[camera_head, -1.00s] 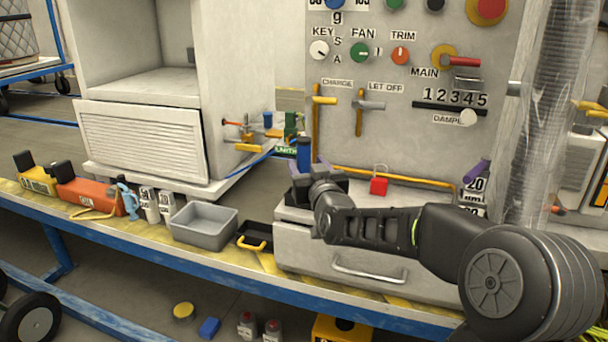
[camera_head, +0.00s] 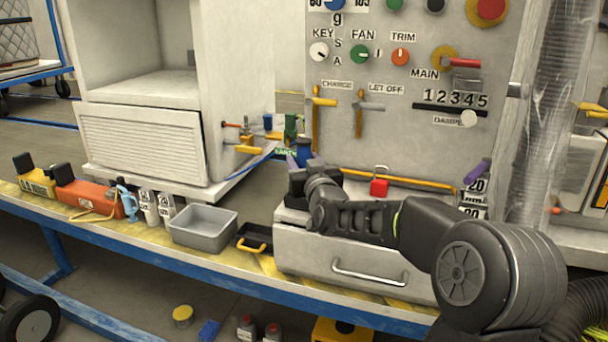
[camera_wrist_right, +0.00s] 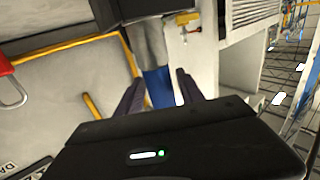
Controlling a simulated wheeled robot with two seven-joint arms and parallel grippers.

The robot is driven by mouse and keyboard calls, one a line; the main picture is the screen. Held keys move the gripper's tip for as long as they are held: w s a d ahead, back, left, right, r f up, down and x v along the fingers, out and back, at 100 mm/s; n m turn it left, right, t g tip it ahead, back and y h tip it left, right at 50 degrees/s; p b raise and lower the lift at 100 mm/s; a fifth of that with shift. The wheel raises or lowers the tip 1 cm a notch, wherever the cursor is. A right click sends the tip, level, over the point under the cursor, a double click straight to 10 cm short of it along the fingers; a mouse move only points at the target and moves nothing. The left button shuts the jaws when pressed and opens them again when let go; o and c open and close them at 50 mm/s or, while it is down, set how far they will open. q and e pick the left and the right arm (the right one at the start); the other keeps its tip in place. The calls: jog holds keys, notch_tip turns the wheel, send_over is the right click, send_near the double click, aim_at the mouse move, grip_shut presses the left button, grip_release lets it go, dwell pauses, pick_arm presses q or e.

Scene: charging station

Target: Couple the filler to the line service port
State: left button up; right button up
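A blue cylinder with a grey section, likely the filler (camera_head: 303,152), stands at the back left of the drawer unit's top. It also shows in the right wrist view (camera_wrist_right: 158,88), between my fingers. My right gripper (camera_head: 304,163) is around it with its dark purple fingers on either side. A sliver of light shows beside the right-hand finger in the wrist view (camera_wrist_right: 160,85), so the fingers look open rather than clamped. Brass fittings with a yellow handle (camera_head: 247,141), possibly the line service port, sit at the cabinet's side. My left gripper is out of view.
A control panel (camera_head: 335,115) with knobs and levers rises behind. A red padlock (camera_head: 379,187) hangs right of the gripper. A white cabinet (camera_head: 140,140) stands left.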

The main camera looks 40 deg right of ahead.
aim_at(303, 143)
grip_shut()
jog(key=shift+r, duration=0.1)
dwell(0.6)
notch_tip(303, 143, up, 9)
jog(key=p, duration=0.4)
jog(key=shift+r, duration=0.5)
